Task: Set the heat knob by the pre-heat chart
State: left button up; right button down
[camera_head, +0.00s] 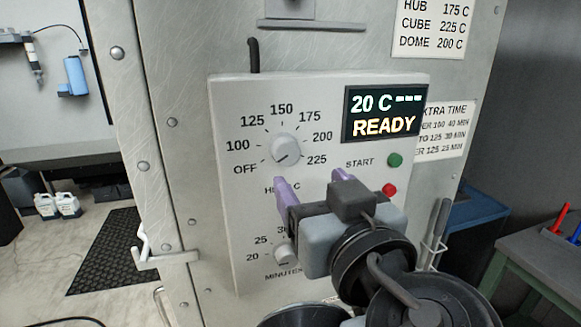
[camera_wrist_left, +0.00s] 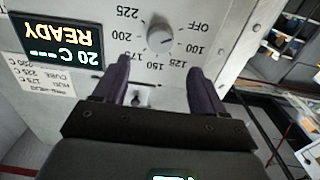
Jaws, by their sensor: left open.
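The heat knob (camera_head: 285,148) is a pale round dial on the grey control panel (camera_head: 225,120), ringed by OFF and 100 to 225. Its dark mark points lower left, towards OFF. The pre-heat chart (camera_head: 432,27) at the top right reads HUB 175 C, CUBE 225 C, DOME 200 C. The display (camera_head: 385,114) reads 20 C with dashes and READY. My left gripper (camera_head: 312,183) is open and empty, with purple fingers below the heat knob in the head view. In the left wrist view, the heat knob (camera_wrist_left: 160,38) shows upside down beyond and between the fingertips, apart from them.
A minutes knob (camera_head: 285,254) is below, partly hidden by my gripper. A green START button (camera_head: 395,160) and a red button (camera_head: 390,190) are to the right. An extra time sign (camera_head: 446,130) hangs beside the panel. A hook (camera_head: 150,250) sticks out at left.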

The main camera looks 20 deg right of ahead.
aim_at(289, 155)
pick_arm(q)
jog(key=w, duration=0.7)
jog(key=shift+w+d+p, duration=0.3)
jog(key=shift+w+p, duration=0.1)
jog(key=shift+w+d, duration=0.1)
jog(key=shift+w, duration=0.9)
jog(key=c, duration=1.1)
jog(key=shift+o, duration=0.2)
